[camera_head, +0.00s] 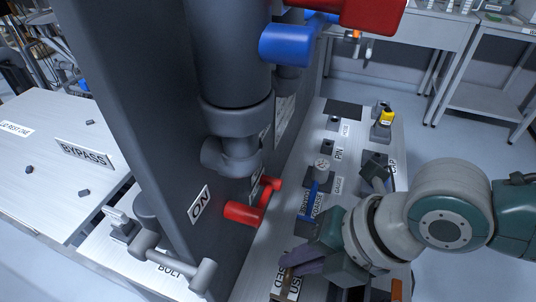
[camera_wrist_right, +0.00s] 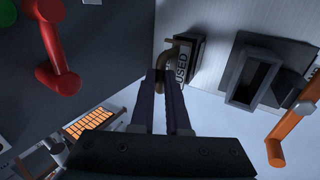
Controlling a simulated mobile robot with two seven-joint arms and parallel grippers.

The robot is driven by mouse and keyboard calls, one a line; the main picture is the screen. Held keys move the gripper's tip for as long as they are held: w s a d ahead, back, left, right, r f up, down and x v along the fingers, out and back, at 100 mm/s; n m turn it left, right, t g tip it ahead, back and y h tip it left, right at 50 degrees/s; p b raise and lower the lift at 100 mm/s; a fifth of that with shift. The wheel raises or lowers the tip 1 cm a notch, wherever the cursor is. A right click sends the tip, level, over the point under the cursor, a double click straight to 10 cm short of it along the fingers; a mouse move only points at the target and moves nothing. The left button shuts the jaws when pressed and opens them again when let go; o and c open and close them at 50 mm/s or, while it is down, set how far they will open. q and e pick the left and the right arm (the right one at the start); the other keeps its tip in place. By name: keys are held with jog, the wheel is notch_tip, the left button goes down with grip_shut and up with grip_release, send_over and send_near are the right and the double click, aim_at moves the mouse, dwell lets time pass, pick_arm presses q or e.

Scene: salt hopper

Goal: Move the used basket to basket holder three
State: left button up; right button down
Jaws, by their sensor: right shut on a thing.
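My right gripper (camera_head: 298,262) is low over the front end of the narrow metal bench, next to a label ending in "SED" (camera_head: 288,284). In the right wrist view its two dark fingers (camera_wrist_right: 170,78) are close together on a brownish curved handle (camera_wrist_right: 165,60). The handle is by a small dark block (camera_wrist_right: 190,42) and a label reading "USED" (camera_wrist_right: 182,68); I take it as part of the used basket, whose body is mostly hidden by the fingers. I cannot tell which spot is basket holder three. My left gripper is not in view.
A large dark machine with a red handle (camera_head: 245,212) stands left of the bench (camera_head: 300,175). The bench carries labelled holders, a blue-handled tool (camera_head: 308,198) and a yellow-topped part (camera_head: 387,117). An empty dark rectangular socket (camera_wrist_right: 253,80) and an orange bar (camera_wrist_right: 290,120) show in the wrist view.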

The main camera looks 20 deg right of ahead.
jog(key=shift+f+b, duration=0.55)
jog(key=shift+f, duration=0.1)
jog(key=shift+f+b, duration=0.5)
jog(key=c, duration=0.8)
grip_release()
jog(key=shift+c, duration=0.2)
jog(key=shift+o, duration=0.4)
jog(key=o, duration=0.4)
jog(key=shift+r, duration=0.1)
